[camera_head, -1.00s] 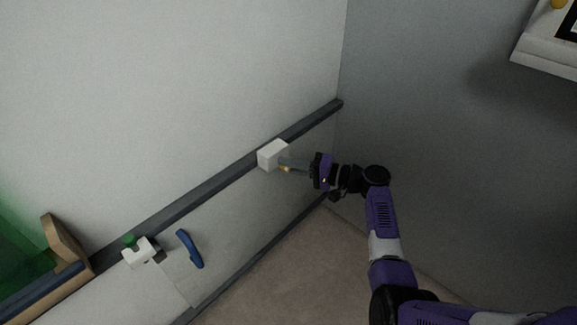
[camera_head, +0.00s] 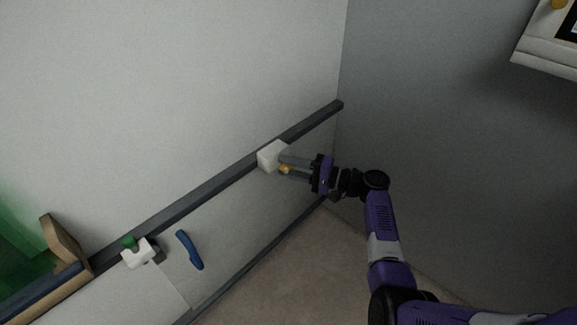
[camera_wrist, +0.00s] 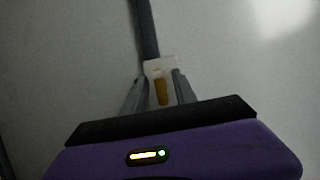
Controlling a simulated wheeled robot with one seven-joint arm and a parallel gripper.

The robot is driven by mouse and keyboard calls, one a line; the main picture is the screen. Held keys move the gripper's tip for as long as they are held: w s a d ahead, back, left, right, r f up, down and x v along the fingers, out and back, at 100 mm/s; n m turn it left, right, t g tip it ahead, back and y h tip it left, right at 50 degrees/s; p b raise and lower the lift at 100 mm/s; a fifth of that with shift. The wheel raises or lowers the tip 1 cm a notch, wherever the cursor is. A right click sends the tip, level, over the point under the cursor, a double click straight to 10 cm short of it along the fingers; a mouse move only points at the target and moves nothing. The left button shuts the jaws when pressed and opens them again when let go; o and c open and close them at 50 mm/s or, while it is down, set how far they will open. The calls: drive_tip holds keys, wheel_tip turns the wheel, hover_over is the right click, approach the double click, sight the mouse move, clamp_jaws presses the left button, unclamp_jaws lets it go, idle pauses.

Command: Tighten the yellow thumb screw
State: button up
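The yellow thumb screw (camera_head: 285,169) sticks out of a white block (camera_head: 271,156) on the dark wall rail. In the wrist view the yellow screw (camera_wrist: 161,91) stands between the two grey fingers of my gripper (camera_wrist: 160,84), with a visible gap on each side. The white block (camera_wrist: 160,65) lies just beyond the fingertips. In the head view my gripper (camera_head: 287,163) points left at the block, its fingers beside the screw. My gripper is open. Whether the fingertips touch the block cannot be told.
The dark rail (camera_head: 205,187) runs diagonally along the pale wall. A white clamp with a green knob (camera_head: 129,242) sits further left on it. A blue handle (camera_head: 190,250) is on the panel below. A grey wall stands behind my arm; a white shelf (camera_head: 545,58) is at upper right.

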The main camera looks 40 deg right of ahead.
drive_tip(key=v, duration=0.8)
drive_tip(key=shift+p, duration=0.45)
idle(0.3)
